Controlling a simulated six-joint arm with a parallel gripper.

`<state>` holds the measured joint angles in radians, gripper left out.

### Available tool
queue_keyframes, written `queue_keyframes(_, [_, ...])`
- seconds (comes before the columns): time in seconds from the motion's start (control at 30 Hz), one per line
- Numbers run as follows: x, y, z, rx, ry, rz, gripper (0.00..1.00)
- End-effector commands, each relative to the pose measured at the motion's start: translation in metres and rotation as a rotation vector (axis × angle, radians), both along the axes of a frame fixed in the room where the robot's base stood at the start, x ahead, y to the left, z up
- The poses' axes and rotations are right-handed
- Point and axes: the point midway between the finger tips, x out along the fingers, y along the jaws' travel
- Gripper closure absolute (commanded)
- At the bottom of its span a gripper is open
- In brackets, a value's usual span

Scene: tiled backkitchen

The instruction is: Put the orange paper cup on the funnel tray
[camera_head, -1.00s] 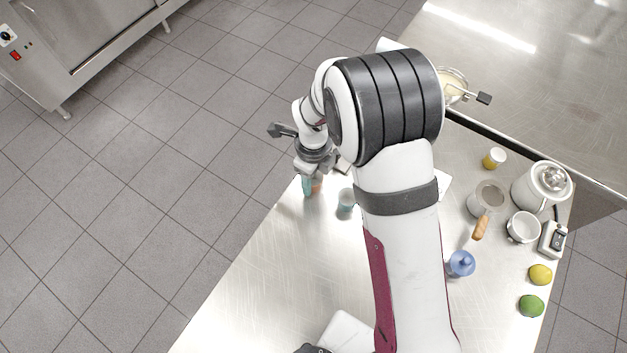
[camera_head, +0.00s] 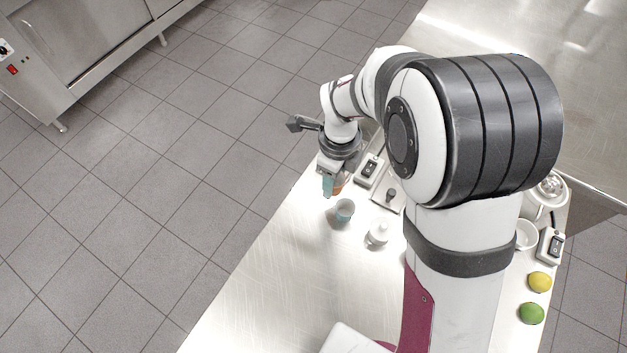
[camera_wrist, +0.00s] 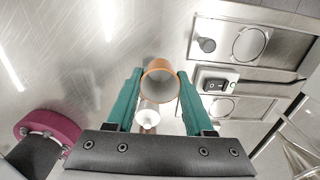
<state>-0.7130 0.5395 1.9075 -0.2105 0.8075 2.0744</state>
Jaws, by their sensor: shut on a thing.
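My gripper (camera_head: 331,186) has teal fingers, shut on the orange paper cup (camera_wrist: 160,70). In the wrist view the cup's open round mouth shows between the fingertips. In the head view only a sliver of the cup (camera_head: 338,188) shows beside a finger, near the counter's left edge; I cannot tell whether it touches the counter. A flat metal plate with a dark knob (camera_head: 389,196) lies right of the gripper. The wrist view shows such plates with round rings (camera_wrist: 228,42) to the right of the cup; I cannot tell whether one is the funnel tray.
A lemon (camera_head: 540,282) and a lime (camera_head: 531,313) lie at far right. The front-left counter is clear.

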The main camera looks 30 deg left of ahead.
Motion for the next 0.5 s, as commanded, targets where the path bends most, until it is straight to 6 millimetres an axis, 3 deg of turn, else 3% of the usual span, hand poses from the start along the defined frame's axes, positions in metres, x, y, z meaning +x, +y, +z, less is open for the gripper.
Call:
queue_keyframes(0.2, [0.014, -0.047, 0.029, 0.001, -0.001, -0.004, 1.00])
queue_keyframes(0.33, [0.021, -0.061, 0.036, 0.000, 0.000, -0.003, 1.00])
queue_keyframes(0.5, [0.067, -0.073, 0.023, -0.001, 0.002, -0.005, 1.00])
